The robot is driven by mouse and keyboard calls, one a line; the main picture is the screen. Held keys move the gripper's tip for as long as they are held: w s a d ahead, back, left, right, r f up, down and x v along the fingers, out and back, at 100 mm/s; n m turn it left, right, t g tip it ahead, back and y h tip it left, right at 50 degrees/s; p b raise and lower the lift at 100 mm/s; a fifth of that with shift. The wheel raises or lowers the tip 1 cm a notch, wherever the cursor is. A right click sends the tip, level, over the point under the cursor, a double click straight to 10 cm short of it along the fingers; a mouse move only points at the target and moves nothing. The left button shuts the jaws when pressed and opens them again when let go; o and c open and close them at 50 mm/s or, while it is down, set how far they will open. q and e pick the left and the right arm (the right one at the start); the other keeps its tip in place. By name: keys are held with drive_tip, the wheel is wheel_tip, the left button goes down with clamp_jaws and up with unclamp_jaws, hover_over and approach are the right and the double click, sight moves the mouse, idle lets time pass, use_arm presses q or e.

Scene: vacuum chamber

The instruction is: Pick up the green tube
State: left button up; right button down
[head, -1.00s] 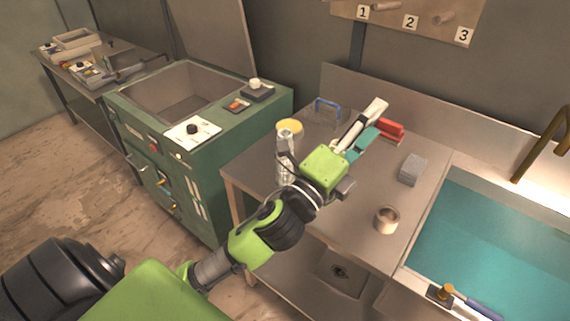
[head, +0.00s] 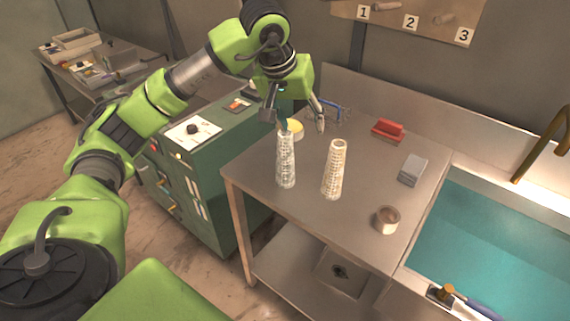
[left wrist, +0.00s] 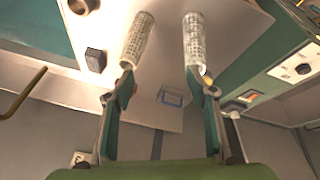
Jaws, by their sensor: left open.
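Two patterned tubes stand upright on the metal table (head: 255,178). The left one is a pale grey-white tube (head: 286,165) with a faint greenish cast; the right one is a cream tube (head: 334,170). Neither looks clearly green. In the left wrist view the pale grey-white tube (left wrist: 195,40) is on the right and the cream tube (left wrist: 138,40) on the left. My left gripper (head: 298,118) is open and empty behind the tubes' upper ends. Its fingers (left wrist: 160,78) are spread wide, with the tips overlapping the tube ends in the wrist view; contact cannot be told.
A yellow round item (head: 295,130), a blue-handled item (head: 332,110), a red block (head: 388,130), a grey block (head: 412,169) and a small cup (head: 387,219) are on the table. A water-filled sink (head: 500,245) adjoins on the right, a green cabinet (head: 205,170) on the left.

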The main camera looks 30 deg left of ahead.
use_arm(q)
drive_tip(key=y, duration=0.2)
approach(285, 139)
drive_tip(key=x, duration=0.2)
drive_tip(key=p+x, duration=0.1)
drive_tip(key=x, duration=0.1)
drive_tip(key=a+x, duration=0.1)
drive_tip(key=x, duration=0.1)
drive_tip(key=shift+w+f+p, duration=0.1)
drive_tip(key=shift+w+p, duration=0.3)
drive_tip(key=shift+w, duration=0.15)
drive_tip(key=p+x, duration=0.2)
drive_tip(key=x, duration=0.3)
drive_tip(key=shift+w+f+p, duration=0.15)
drive_tip(key=shift+f+p, duration=0.15)
drive_tip(key=shift+p, duration=0.05)
drive_tip(key=c, duration=1.3)
